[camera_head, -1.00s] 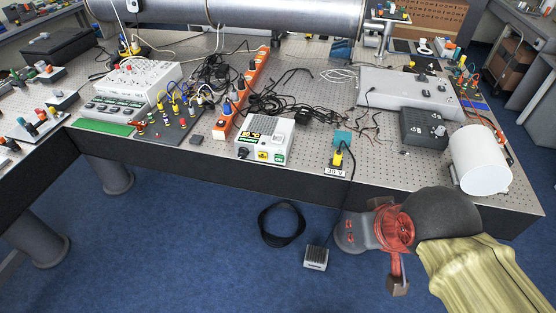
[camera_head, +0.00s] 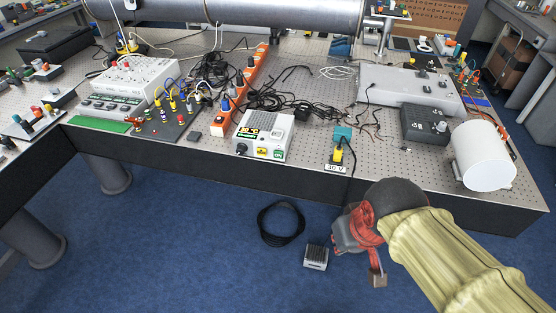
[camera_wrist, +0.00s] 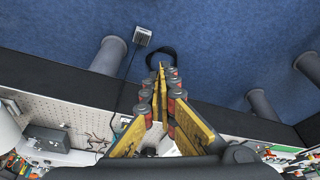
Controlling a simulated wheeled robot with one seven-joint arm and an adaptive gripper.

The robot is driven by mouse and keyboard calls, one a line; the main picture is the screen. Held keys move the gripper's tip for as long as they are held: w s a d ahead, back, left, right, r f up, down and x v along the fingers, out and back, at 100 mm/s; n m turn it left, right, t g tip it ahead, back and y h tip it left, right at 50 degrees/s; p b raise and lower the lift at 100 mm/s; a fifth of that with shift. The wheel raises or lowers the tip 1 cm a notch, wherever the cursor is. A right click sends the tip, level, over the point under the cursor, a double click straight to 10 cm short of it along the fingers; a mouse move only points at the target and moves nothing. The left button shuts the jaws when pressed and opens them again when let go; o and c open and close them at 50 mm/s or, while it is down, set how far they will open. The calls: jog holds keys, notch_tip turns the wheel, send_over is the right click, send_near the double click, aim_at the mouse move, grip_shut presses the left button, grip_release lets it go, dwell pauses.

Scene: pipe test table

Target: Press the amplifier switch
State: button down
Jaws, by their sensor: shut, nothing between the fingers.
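No label that I can read says amplifier, so I cannot tell for sure which box it is. A white box with a lit display, a knob and yellow and green buttons (camera_head: 265,137) stands near the front edge of the table. A dark grey box with a knob (camera_head: 424,126) and a long grey box (camera_head: 410,88) stand at the right. My gripper (camera_wrist: 161,68) is shut and empty in the wrist view, over the floor side of the table edge. In the head view my wrist is in front of the table, below and right of the white box; the fingertips are hidden.
An orange power strip (camera_head: 243,90) and tangled black cables lie mid-table. A small blue block with a yellow plug (camera_head: 341,148) sits at the table edge. A cable coil (camera_head: 282,224) and small grey box (camera_head: 316,257) lie on the floor.

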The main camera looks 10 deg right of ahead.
aim_at(278, 155)
jog(key=w+a+f+m+t+b, duration=0.2)
jog(key=w+a+f+m, duration=0.15)
jog(key=w+f, duration=0.65)
jog(key=w+a+f+m+t+b, duration=0.1)
jog(key=w+a+f+m+b, duration=0.25)
jog(key=w+f, duration=0.65)
jog(key=w+a+r+m+t+y, duration=0.4)
jog(key=w+a+r+m, duration=0.3)
jog(key=w+m, duration=0.2)
jog(key=shift+w+m+t+p, duration=0.4)
jog(key=shift+m+t, duration=0.4)
jog(key=shift+m, duration=0.3)
jog(key=shift+w, duration=0.1)
jog(key=shift+w+d+p, duration=0.3)
jog(key=shift+w+d, duration=0.15)
jog(key=shift+w, duration=0.9)
jog(key=shift+w+d+p, duration=0.25)
jog(key=shift+w+d, duration=0.2)
jog(key=shift+w, duration=0.95)
jog(key=shift+w+d+p, duration=0.3)
jog(key=shift+w+d, duration=0.15)
jog(key=shift+w, duration=0.9)
jog(key=shift+w+d+p, duration=0.1)
jog(key=shift+w+p, duration=0.1)
jog(key=shift+p, duration=0.15)
